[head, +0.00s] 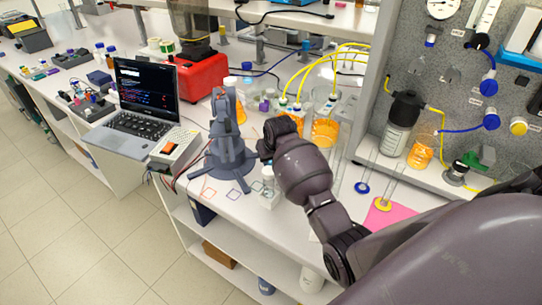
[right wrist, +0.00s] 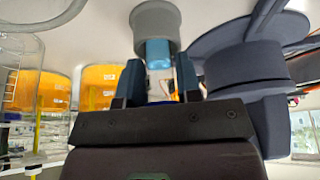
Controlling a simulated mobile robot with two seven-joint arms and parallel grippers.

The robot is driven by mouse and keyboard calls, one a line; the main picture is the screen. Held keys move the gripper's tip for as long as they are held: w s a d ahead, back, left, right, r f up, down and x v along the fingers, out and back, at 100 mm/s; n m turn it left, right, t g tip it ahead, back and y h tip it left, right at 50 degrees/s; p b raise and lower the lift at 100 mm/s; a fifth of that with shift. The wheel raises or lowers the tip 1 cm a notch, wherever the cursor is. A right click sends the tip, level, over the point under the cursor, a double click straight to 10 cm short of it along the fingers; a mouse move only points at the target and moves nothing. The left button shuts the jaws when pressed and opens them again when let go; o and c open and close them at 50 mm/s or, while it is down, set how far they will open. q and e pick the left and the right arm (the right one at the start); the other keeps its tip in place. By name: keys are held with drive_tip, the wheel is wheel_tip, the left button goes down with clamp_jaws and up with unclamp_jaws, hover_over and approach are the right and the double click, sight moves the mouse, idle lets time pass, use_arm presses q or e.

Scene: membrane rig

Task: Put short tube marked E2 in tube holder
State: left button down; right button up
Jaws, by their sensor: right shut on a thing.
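My right gripper (right wrist: 158,82) is shut on a small clear tube with a light blue band (right wrist: 158,54), seen between its two fingers in the right wrist view. A grey round piece (right wrist: 155,22) lines up with the tube's far end; I cannot tell if they touch. No E2 mark is readable. In the head view my right gripper (head: 265,150) is beside a dark grey stand (head: 222,155) with spread legs, and the held tube is hidden. A small clear block (head: 268,199), possibly a holder, stands on the bench below the gripper. My left gripper is not in view.
Beakers of orange liquid (head: 324,131) stand just behind my right gripper. A laptop (head: 145,95) and a grey box with an orange switch (head: 175,148) are to the left. A pink sheet (head: 388,214) lies right.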

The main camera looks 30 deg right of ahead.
drive_tip(key=shift+s+f, duration=0.2)
drive_tip(key=shift+f, duration=0.2)
drive_tip(key=o, duration=1)
drive_tip(key=shift+s+f, duration=0.15)
drive_tip(key=shift+a, duration=0.2)
drive_tip(key=v, duration=0.7)
drive_tip(key=d+v, duration=0.1)
drive_tip(key=v, duration=0.3)
drive_tip(key=shift+w+a+r, duration=0.1)
drive_tip(key=shift+w+r, duration=0.1)
drive_tip(key=shift+r, duration=0.2)
